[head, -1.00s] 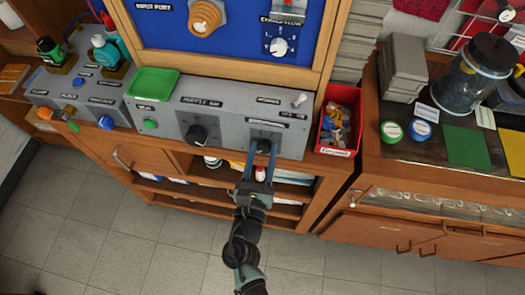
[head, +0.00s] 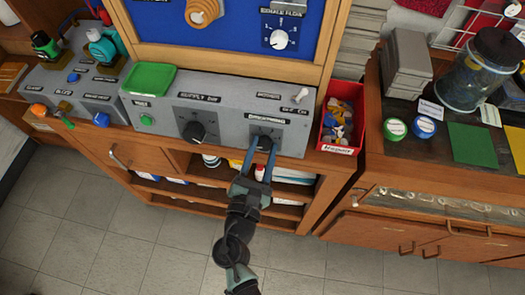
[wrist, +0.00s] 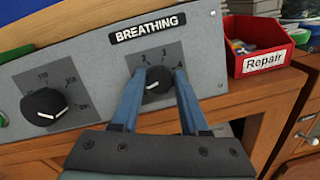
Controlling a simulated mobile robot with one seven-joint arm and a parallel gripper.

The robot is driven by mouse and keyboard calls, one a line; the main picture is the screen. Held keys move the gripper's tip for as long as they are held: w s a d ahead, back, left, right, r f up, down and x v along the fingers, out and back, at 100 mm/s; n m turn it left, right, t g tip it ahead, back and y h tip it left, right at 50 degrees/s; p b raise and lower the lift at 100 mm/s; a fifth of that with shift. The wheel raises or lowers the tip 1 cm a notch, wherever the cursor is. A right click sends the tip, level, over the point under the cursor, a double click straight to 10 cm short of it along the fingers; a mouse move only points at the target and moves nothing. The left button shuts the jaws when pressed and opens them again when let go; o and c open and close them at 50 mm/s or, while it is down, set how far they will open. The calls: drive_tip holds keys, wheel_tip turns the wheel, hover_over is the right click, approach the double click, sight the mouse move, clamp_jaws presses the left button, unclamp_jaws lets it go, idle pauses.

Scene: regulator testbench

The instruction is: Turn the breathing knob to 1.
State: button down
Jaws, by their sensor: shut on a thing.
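The black breathing knob (wrist: 157,82) sits on the front of the grey panel under a "BREATHING" label (wrist: 147,27). In the wrist view its white pointer line points to the lower left. Marks 2, 3 and 4 show around it; I cannot see the 1, which the left finger may cover. My gripper (wrist: 158,92) is shut on the knob, with one blue finger on each side. In the head view my gripper (head: 260,143) reaches up to the knob (head: 264,137) from below, and the fingers partly hide it.
A second black knob (wrist: 45,106), the supply knob, stands to the left on the same panel (wrist: 100,75). A red "Repair" bin (wrist: 258,45) is close on the right. A small toggle (head: 300,95) is above the breathing knob. Wooden shelves (head: 175,190) lie below.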

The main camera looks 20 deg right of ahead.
drive_tip(key=m+g+b, duration=0.1)
drive_tip(key=m+b, duration=0.1)
drive_tip(key=m, duration=0.4)
drive_tip(key=shift+f+h, duration=0.1)
drive_tip(key=shift+h, duration=0.3)
drive_tip(key=shift+m, duration=0.3)
drive_tip(key=shift+c, duration=2.1)
unclamp_jaws()
drive_tip(key=b+v, duration=0.1)
drive_tip(key=v, duration=1.2)
drive_tip(key=shift+r, duration=0.25)
drive_tip(key=shift+w, duration=0.1)
